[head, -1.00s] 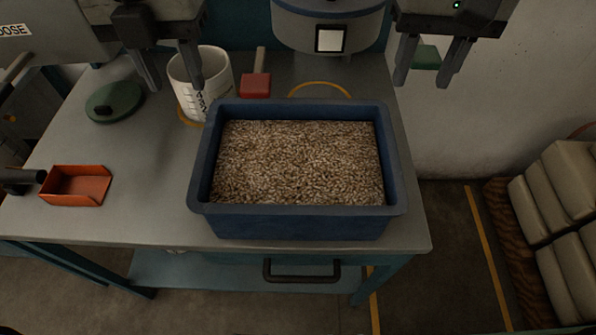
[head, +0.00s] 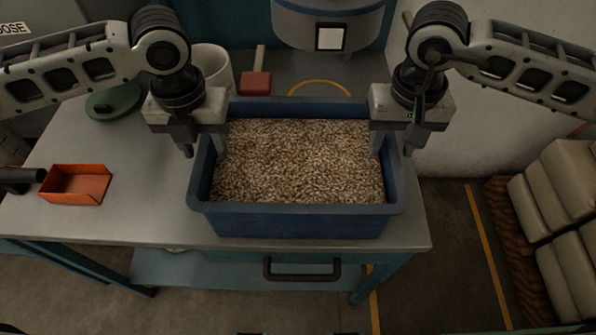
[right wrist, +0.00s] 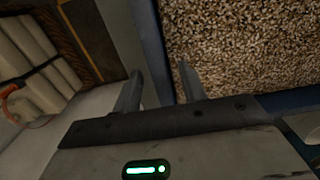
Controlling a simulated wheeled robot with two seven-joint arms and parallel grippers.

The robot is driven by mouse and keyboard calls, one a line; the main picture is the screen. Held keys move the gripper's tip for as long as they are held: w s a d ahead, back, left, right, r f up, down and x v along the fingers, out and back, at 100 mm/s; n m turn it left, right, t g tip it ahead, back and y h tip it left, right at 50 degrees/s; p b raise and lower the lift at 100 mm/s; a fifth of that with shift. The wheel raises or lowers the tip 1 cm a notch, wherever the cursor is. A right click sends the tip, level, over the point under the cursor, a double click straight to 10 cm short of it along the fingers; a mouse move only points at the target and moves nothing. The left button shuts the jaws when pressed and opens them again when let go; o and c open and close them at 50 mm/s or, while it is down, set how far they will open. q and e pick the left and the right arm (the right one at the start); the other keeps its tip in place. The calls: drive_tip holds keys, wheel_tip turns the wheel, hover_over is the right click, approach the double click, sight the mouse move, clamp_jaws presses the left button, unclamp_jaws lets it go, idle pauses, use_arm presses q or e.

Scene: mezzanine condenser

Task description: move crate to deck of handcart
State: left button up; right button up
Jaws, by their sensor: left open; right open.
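A blue crate (head: 298,221) filled with tan pellets (head: 298,165) sits on the grey workbench near its front edge. My left gripper (head: 204,150) is open at the crate's left wall, with one finger outside and one inside the rim. My right gripper (head: 394,150) is open at the right wall in the same way. In the right wrist view, the crate's wall (right wrist: 152,50) lies between the two open fingers of the right gripper (right wrist: 160,85), apart from both. No handcart can be made out in either view.
On the workbench (head: 130,190) are an orange scoop (head: 77,185), a white bucket (head: 213,65), a green lid (head: 113,101) and a red-headed tool (head: 256,83). A drum-like vessel (head: 330,22) stands behind. Stacked sacks (head: 560,190) rest on the floor at right.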

use_arm(q)
drive_tip(key=shift+f, duration=0.1)
use_arm(e)
drive_tip(key=shift+f, duration=0.1)
use_arm(q)
clamp_jaws()
use_arm(e)
clamp_jaws()
idle(1.0)
use_arm(q)
drive_tip(key=shift+w+r, duration=0.2)
drive_tip(key=shift+r, duration=0.1)
use_arm(e)
drive_tip(key=shift+w+r, duration=0.25)
drive_tip(key=shift+r, duration=0.05)
